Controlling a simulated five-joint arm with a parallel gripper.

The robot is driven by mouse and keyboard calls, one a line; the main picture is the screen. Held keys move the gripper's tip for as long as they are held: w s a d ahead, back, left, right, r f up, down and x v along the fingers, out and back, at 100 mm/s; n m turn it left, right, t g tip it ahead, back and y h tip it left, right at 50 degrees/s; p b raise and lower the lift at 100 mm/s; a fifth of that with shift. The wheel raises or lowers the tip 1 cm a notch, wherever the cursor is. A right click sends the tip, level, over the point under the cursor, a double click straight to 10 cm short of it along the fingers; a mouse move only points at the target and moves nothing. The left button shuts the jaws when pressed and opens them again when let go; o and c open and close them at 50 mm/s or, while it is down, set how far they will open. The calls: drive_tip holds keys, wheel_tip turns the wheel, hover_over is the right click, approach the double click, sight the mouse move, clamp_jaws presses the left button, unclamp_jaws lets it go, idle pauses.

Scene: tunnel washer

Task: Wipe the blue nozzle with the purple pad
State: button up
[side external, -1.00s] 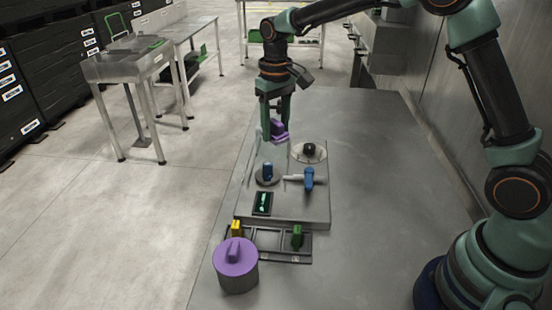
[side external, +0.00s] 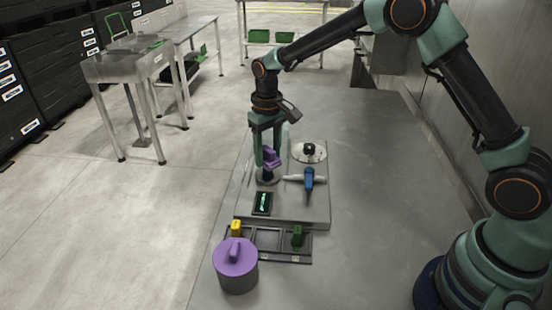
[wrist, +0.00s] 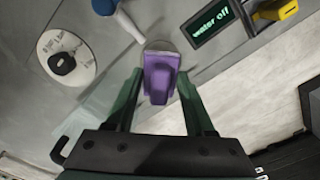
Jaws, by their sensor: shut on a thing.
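My gripper (side external: 267,163) is shut on the purple pad (side external: 273,157), which also shows between the fingers in the wrist view (wrist: 160,80).
A blue tap-like piece with a pale arm (side external: 308,180) stands to the right. Behind it is a white disc with a black knob (side external: 315,152). A screen (side external: 262,203) reads "water off". In front are a rack with yellow (side external: 236,228) and green (side external: 297,236) blocks and a purple-lidded can (side external: 236,262).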

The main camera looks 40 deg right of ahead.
drive_tip(key=shift+w+a, duration=0.75)
drive_tip(key=shift+a, duration=0.05)
drive_tip(key=s+d, duration=0.2)
drive_tip(key=d, duration=0.1)
drive_tip(key=shift+s, duration=0.4)
drive_tip(key=shift+r, duration=4.05)
